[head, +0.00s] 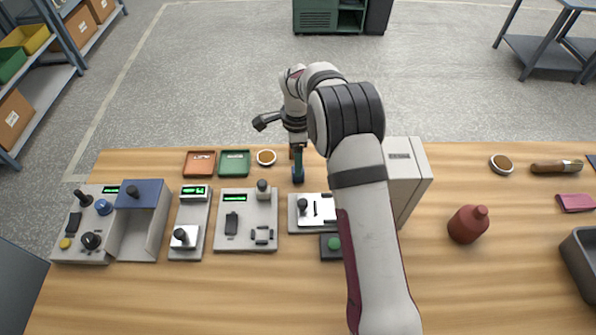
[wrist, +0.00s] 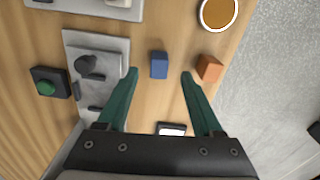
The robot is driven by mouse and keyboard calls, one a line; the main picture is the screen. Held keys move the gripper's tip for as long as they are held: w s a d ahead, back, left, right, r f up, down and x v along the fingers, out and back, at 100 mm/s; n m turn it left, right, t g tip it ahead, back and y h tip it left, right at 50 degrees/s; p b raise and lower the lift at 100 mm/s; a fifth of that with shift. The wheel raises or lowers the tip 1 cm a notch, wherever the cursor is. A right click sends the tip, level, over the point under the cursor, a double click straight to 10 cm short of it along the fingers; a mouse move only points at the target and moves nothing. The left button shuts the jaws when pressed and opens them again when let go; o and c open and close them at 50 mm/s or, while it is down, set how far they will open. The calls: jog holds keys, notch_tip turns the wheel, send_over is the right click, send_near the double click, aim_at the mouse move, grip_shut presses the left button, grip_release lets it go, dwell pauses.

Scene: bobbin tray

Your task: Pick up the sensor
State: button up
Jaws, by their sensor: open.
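No part is clearly labelled as the sensor; the small blue block (wrist: 159,65) is the likeliest match. In the wrist view it lies on the wooden table between my open fingertips, with a gap on each side. My gripper (wrist: 160,73) points down, its two teal fingers apart and empty. In the head view my gripper (head: 298,168) is near the table's far edge, behind the panel with the white plate, and largely hides the block. An orange block (wrist: 209,67) lies just beside the right fingertip.
The grey panel with a black knob (wrist: 96,75) is close to the left finger. A green-button box (wrist: 47,87) stands beyond it. A round brown-topped dish (wrist: 219,12) is near the table edge. A tall grey box (head: 408,180) stands right of my gripper, partly behind my arm.

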notch_tip(320, 180, down, 5)
jog(key=shift+d+f, duration=0.15)
grip_shut()
